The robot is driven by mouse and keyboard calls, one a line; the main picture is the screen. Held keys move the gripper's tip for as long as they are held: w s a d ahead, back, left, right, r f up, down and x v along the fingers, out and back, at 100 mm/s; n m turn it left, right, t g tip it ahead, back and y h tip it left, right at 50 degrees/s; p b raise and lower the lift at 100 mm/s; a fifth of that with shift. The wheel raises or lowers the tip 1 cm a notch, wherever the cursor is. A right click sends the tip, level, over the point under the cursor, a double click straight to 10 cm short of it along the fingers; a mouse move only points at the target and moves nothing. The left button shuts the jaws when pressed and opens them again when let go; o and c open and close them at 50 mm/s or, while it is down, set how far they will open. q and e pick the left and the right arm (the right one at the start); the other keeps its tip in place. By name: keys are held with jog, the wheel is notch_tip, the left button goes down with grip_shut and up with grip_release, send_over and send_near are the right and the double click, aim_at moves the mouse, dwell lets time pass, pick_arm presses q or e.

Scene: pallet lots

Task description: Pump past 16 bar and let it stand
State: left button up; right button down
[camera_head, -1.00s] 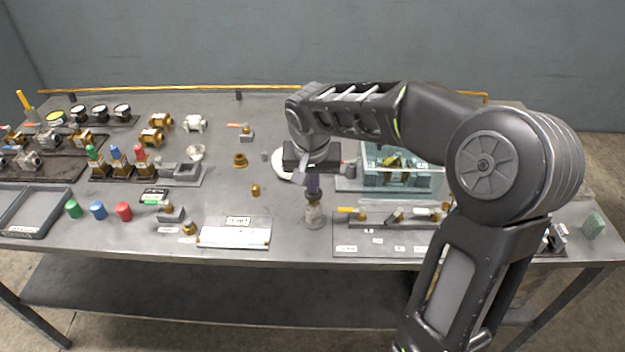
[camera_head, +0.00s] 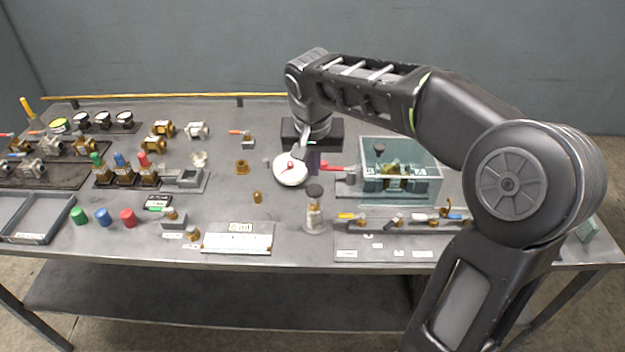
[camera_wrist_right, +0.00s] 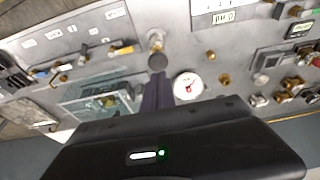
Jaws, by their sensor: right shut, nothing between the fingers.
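A white round gauge (camera_head: 291,169) with a red pointer stands near the table's middle; its figures are too small to read. It also shows in the wrist view (camera_wrist_right: 188,86). A red lever (camera_head: 333,167) reaches from beside my gripper toward a clear tank (camera_head: 434,172) with a brass and green fitting (camera_head: 392,177) inside. My right gripper (camera_head: 314,163) is shut and empty, pointing down just right of the gauge and partly covering the lever's left end. I cannot tell whether it touches the lever. Its purple fingers also show in the wrist view (camera_wrist_right: 153,98). My left gripper is out of view.
A board of small coloured-handle valves (camera_head: 350,240) lies at front right, a white labelled plate (camera_head: 236,244) left of the bottle. Valves, coloured caps and a grey tray (camera_head: 68,212) fill the left.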

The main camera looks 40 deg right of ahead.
jog(key=v, duration=0.5)
jog(key=shift+r, duration=0.1)
dwell(0.6)
jog(key=w+d+r+g+y+p, duration=0.1)
jog(key=p, duration=0.3)
jog(key=w+d+r+g+y+p, duration=0.1)
jog(key=r+p, duration=0.1)
jog(key=p, duration=0.2)
jog(key=shift+w+d+r+g, duration=0.15)
jog(key=shift+d+r+g, duration=0.05)
jog(key=shift+d+g, duration=0.1)
